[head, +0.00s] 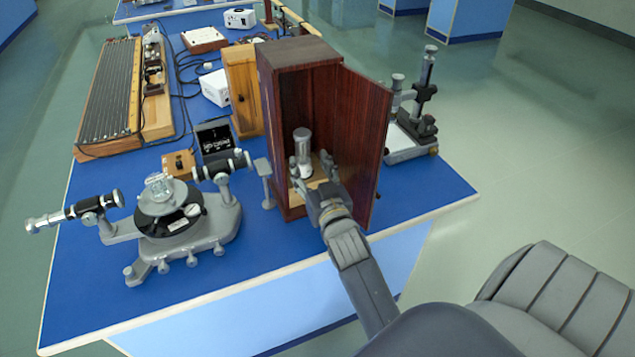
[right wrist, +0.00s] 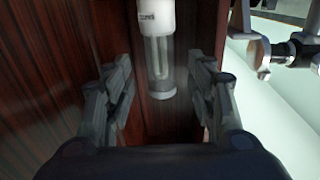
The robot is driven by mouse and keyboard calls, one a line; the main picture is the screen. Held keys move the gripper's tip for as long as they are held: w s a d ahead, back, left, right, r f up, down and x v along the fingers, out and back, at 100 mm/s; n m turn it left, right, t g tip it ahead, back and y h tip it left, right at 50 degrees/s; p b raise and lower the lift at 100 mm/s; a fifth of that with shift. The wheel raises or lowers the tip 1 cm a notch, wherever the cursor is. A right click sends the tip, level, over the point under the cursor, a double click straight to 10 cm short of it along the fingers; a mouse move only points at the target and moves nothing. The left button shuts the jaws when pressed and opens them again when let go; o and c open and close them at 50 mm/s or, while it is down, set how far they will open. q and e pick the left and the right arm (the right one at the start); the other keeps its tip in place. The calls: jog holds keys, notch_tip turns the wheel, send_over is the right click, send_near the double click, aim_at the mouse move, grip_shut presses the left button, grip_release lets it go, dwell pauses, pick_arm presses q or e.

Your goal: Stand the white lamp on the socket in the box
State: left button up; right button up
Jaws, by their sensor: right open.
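The lamp (head: 303,148) stands upright inside the open wooden box (head: 283,113), with a clear grey glass tube above and a white base below. In the right wrist view the lamp (right wrist: 160,65) appears with its white part at the top and its glass part below. My right gripper (head: 314,179) is at the box's open front, its fingers open and pointing in towards the lamp. In the right wrist view the lamp shows between the spread fingers (right wrist: 162,88), with gaps on both sides. The socket under the lamp is hidden, so I cannot tell how the base is seated. My left gripper is out of view.
The box's door (head: 358,135) stands open to the right of my gripper. A grey spectrometer (head: 185,222) is at the front left of the blue bench (head: 105,305). A grey stand instrument (head: 410,135) is behind the door. The bench front right is clear.

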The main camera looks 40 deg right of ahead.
jog(key=v, duration=0.5)
jog(key=shift+s+a+b, duration=0.15)
jog(key=shift+s+b, duration=0.2)
